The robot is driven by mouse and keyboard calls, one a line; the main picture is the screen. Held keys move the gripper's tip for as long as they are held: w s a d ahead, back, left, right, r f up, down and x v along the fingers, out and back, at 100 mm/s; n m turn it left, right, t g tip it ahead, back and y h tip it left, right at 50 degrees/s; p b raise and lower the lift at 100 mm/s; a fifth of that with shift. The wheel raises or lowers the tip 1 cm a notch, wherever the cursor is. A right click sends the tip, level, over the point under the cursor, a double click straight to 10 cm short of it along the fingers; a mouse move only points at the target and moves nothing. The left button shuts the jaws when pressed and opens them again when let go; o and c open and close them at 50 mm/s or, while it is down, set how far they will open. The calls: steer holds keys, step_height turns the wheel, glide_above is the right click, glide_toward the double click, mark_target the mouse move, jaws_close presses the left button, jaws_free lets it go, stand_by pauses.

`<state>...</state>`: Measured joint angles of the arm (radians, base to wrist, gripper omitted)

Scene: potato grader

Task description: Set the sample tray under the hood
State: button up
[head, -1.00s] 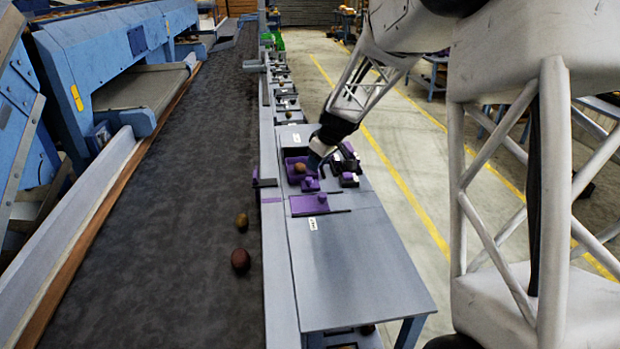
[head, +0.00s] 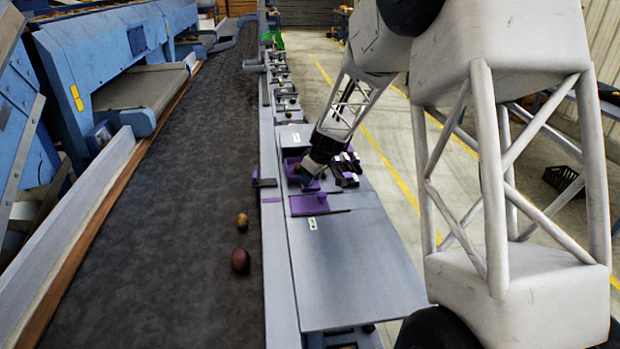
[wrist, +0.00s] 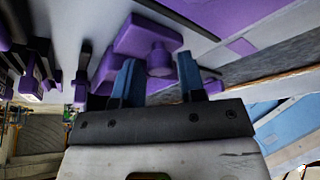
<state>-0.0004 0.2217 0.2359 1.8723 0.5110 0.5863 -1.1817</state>
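My gripper (head: 308,178) is low over the small purple pieces on the bench in the head view. In the wrist view, its two blue fingers (wrist: 158,78) are apart. A round purple knob on a purple block (wrist: 138,36) shows between the fingertips, with gaps on both sides. A purple open tray (head: 290,162) with a brown potato in it sits just beyond the gripper, partly hidden by it. A flat purple plate (head: 309,204) lies on the near side and shows large in the wrist view (wrist: 225,15). I cannot tell which purple piece is the sample tray or which is the hood.
More purple and black pieces (head: 346,170) stand right of the gripper. A dark conveyor belt (head: 160,240) with two potatoes runs along the left. The near grey bench top (head: 355,265) is clear. A white label (head: 312,223) lies by the plate.

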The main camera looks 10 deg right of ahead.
steer(key=shift+a+f, duration=0.1)
steer(key=shift+f, duration=0.1)
jaws_close()
steer(key=w, duration=1.3)
steer(key=shift+w+r, duration=0.1)
steer(key=shift+w, duration=0.3)
jaws_free()
steer(key=v, duration=0.7)
steer(key=shift+r, duration=0.3)
